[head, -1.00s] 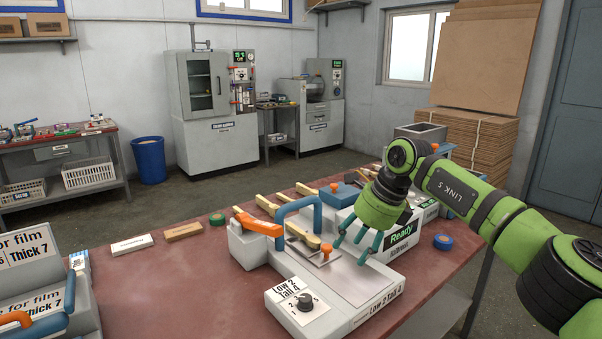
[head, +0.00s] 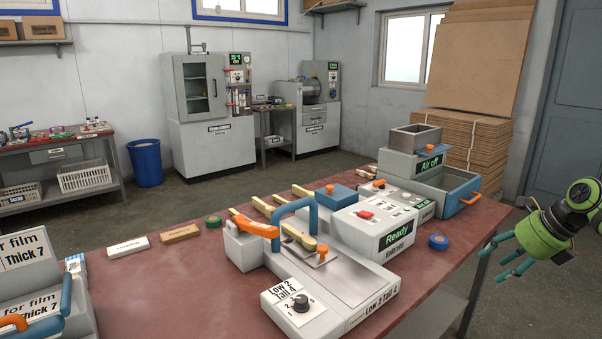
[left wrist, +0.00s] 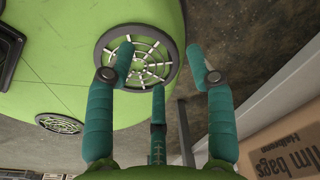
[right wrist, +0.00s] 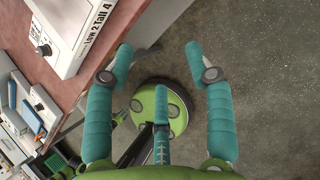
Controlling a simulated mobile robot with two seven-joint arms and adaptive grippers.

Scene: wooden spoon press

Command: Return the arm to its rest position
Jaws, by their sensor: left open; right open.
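My right gripper (head: 506,258) is at the right edge of the head view, beyond the table's right edge, with its teal fingers spread and empty. In the right wrist view its open fingers (right wrist: 160,60) hang over bare floor beside the table edge. My left gripper does not show in the head view. In the left wrist view its teal fingers (left wrist: 163,62) are spread, with nothing between them, facing a green body with round vents that looks like my own base.
The red-brown table (head: 190,290) carries a press (head: 350,275) with a blue handle, a control box reading Ready (head: 385,235), an Air off unit (head: 425,170) and blue tape (head: 438,242). A cardboard box (left wrist: 285,145) is near the left gripper.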

